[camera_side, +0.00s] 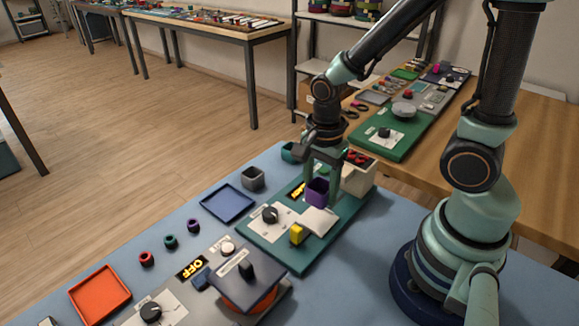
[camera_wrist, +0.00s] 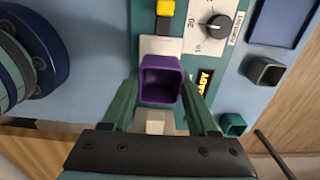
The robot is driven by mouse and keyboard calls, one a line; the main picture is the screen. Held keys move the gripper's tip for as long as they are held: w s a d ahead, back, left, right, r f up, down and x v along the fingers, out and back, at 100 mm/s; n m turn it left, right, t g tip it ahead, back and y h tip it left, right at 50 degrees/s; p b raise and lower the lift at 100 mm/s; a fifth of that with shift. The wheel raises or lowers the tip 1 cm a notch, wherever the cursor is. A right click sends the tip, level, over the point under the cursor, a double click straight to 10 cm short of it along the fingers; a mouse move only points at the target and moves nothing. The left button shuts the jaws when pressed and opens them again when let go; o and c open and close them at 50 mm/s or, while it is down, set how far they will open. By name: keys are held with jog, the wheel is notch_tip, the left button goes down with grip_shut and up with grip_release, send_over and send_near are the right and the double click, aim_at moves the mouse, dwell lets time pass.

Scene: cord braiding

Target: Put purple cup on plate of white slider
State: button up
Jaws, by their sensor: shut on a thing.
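The purple cup (camera_side: 317,191) is between the fingers of my gripper (camera_side: 320,180), which is shut on it. In the wrist view the cup (camera_wrist: 161,82) is upright with its open top facing the camera, and my gripper (camera_wrist: 160,95) has one finger on each side. A white plate (camera_side: 319,221) lies on the green board, just in front of the cup in the side view. In the wrist view the plate (camera_wrist: 160,46) shows beyond the cup, which hides part of it. I cannot tell whether the cup touches the plate.
A yellow block (camera_side: 297,233) stands beside the plate, with a dial (camera_side: 270,214) nearby. A beige box (camera_side: 359,179) with red items stands close behind my gripper. A grey cup (camera_side: 253,178), a teal cup (camera_wrist: 233,124) and a blue tray (camera_side: 228,203) are on the table.

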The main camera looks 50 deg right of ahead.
aim_at(318, 219)
jog(key=shift+f, duration=2.6)
jog(key=shift+f, duration=0.3)
jog(key=o, duration=1.4)
jog(key=shift+r, duration=0.1)
jog(key=shift+r, duration=5.4)
